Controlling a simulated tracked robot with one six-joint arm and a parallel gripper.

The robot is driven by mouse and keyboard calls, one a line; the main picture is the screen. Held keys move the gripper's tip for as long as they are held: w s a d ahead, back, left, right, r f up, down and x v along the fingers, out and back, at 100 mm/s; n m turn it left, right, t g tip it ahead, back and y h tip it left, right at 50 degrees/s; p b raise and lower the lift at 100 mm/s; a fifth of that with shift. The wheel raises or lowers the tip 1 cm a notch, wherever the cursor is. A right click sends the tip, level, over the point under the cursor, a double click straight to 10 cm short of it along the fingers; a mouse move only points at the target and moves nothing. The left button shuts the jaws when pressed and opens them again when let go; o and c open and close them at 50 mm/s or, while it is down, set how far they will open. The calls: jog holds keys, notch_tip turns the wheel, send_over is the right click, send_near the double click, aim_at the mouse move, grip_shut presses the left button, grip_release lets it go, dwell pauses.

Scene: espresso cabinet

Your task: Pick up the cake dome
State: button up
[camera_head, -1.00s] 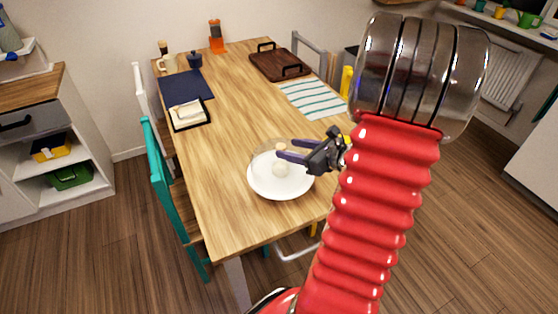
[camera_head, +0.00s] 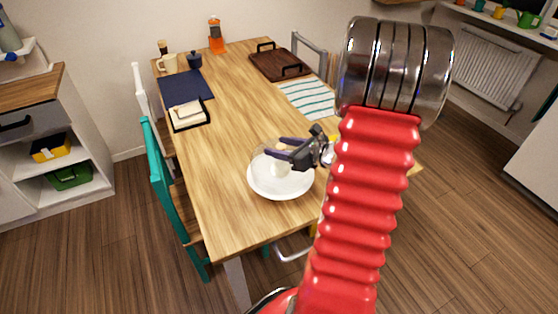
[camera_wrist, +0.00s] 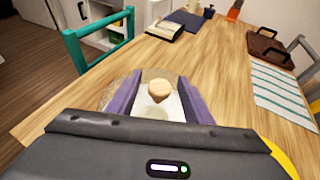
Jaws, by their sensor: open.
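The cake dome (camera_wrist: 113,92) is clear, with a round wooden knob (camera_wrist: 159,90) on top in the wrist view. It stands over a white plate (camera_head: 281,192) near the table's front end, and its faint outline shows in the head view (camera_head: 257,156). My gripper (camera_wrist: 159,80) is open, with its purple fingers on either side of the knob. In the head view my gripper (camera_head: 274,146) is over the dome and hides the knob. I cannot tell whether the fingers touch it.
A black-edged tray with a pale folded item (camera_head: 188,114) lies left of centre. Further back are a dark blue mat (camera_head: 186,86), a striped cloth (camera_head: 305,99) and a dark wooden tray with handles (camera_head: 280,66). A teal chair (camera_head: 172,205) stands at the left edge.

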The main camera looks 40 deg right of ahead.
jog(key=shift+c, duration=0.4)
grip_shut()
dwell(0.4)
